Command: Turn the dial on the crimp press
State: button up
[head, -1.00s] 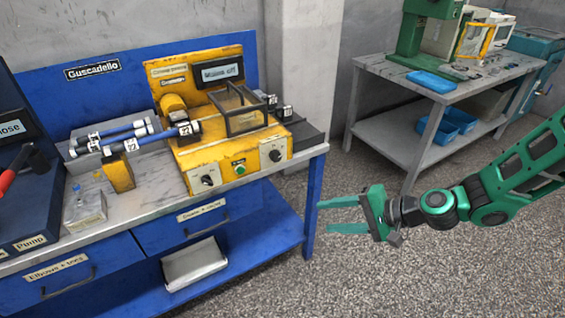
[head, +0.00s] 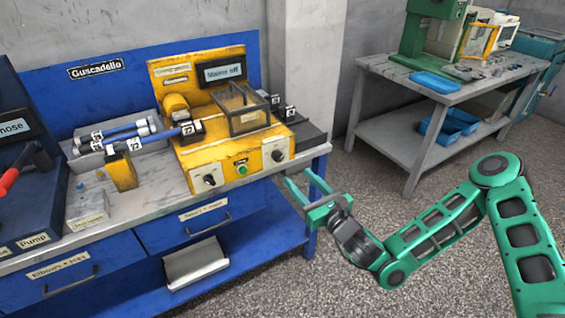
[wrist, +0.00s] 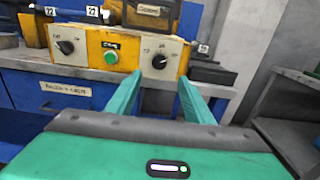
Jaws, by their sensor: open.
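In the wrist view the left dial (wrist: 66,47), green button (wrist: 111,58) and right dial (wrist: 159,61) all show. My gripper (head: 300,188) is open and empty, in front of and below the right dial, apart from the press. In the wrist view its green fingers (wrist: 158,97) point toward the panel near the right dial.
Blue hoses (head: 135,138) lie on the bench left of the press. A dark pump box (head: 30,190) stands at the far left. Drawers are below the bench top. A grey table (head: 440,95) with a green machine stands at the back right. Speckled floor between is free.

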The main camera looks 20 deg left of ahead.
aim_at(280, 159)
jog(key=shift+x, duration=5.3)
